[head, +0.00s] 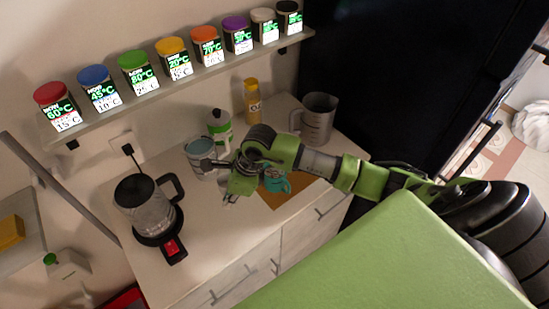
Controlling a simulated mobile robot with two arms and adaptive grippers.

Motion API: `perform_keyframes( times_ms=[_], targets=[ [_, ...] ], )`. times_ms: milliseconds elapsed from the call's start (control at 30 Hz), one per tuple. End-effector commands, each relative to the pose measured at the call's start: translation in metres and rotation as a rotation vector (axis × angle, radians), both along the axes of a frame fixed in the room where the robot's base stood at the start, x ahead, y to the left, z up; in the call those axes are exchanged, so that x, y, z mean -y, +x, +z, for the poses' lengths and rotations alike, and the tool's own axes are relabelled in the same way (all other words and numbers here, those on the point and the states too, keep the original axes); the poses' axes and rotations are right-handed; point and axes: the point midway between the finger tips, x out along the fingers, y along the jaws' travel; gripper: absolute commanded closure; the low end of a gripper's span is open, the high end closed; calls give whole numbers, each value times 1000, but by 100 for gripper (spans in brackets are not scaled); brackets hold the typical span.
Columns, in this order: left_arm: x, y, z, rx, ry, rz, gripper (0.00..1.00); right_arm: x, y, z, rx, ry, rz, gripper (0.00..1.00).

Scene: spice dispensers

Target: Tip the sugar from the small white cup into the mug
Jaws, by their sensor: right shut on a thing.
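My right gripper (232,193) reaches in from the right over the counter. It is shut on a small whitish thing (229,199), which looks like the small white cup; it is mostly hidden by the gripper, so its tilt and contents cannot be told. A teal mug (276,182) with a light pattern stands on an orange-brown mat (290,198), just right of the gripper and partly hidden behind my arm. My left gripper is not in view.
A kettle (147,207) on a black base stands at the left. A grey-blue pot (199,155), a green-white container (219,129), a yellow bottle (252,101) and a metal pitcher (317,118) stand along the back. Several coloured-lid dispensers line the shelf (180,84).

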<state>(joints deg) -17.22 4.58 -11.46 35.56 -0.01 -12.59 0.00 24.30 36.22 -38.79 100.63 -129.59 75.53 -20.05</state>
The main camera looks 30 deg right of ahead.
Motion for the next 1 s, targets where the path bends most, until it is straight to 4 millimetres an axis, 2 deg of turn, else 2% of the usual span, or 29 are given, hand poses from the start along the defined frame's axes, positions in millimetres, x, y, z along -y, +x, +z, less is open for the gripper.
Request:
perform_keyframes(
  times_ms=[33,100,333,767,1000],
  targets=[
    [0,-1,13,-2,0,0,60,3,0,6,-2,2,-67,100],
    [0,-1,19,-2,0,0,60,7,2,5,-2,2,-156,100],
    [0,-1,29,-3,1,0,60,18,6,3,-1,0,-329,100],
    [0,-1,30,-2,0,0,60,21,6,2,0,9,-350,100],
    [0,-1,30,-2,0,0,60,29,4,6,3,81,-351,100]
  ],
)
